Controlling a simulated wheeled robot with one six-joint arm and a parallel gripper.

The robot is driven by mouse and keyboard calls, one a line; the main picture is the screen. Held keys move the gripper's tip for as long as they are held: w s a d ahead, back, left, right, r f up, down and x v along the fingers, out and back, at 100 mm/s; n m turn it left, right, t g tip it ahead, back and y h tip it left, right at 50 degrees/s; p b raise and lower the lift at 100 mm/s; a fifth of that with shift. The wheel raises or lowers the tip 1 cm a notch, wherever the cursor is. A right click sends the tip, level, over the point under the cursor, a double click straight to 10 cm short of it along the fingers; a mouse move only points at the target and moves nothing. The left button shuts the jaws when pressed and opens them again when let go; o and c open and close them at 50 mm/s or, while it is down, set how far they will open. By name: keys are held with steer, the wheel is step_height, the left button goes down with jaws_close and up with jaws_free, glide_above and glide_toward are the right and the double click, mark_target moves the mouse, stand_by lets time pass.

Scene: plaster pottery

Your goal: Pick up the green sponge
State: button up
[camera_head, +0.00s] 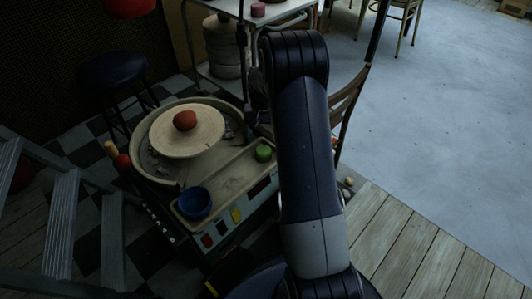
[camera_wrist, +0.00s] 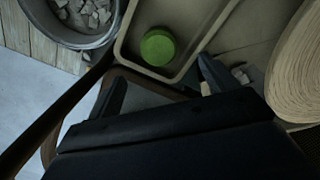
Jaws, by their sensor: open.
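The green sponge (camera_head: 263,153) is a small round piece in the far right end of the shallow tray (camera_head: 224,178) on the pottery wheel. In the wrist view the sponge (camera_wrist: 158,47) lies near the end of the tray (camera_wrist: 190,72), ahead of my gripper (camera_wrist: 158,80) and roughly between the lines of its two fingers. The fingers are apart with nothing between them. In the head view my arm hides the gripper.
A blue bowl (camera_head: 194,203) sits at the near end of the tray. A reddish lump (camera_head: 185,120) rests on the round wheel head (camera_head: 205,135). A wooden chair (camera_head: 350,105) stands right of the wheel. A bucket with broken pieces (camera_wrist: 75,35) shows in the wrist view. Open floor (camera_head: 440,130) lies right.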

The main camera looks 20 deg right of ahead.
mark_target(263, 150)
step_height(263, 150, down, 10)
steer(key=b, duration=0.4)
steer(key=shift+d+f, duration=0.1)
steer(key=shift+f, duration=0.15)
steer(key=shift+c, duration=0.2)
steer(key=c, duration=1)
step_height(263, 150, up, 10)
steer(key=p, duration=0.3)
steer(key=shift+r+p, duration=0.1)
steer(key=shift+p, duration=0.25)
steer(key=o, duration=0.4)
steer(key=c, duration=0.3)
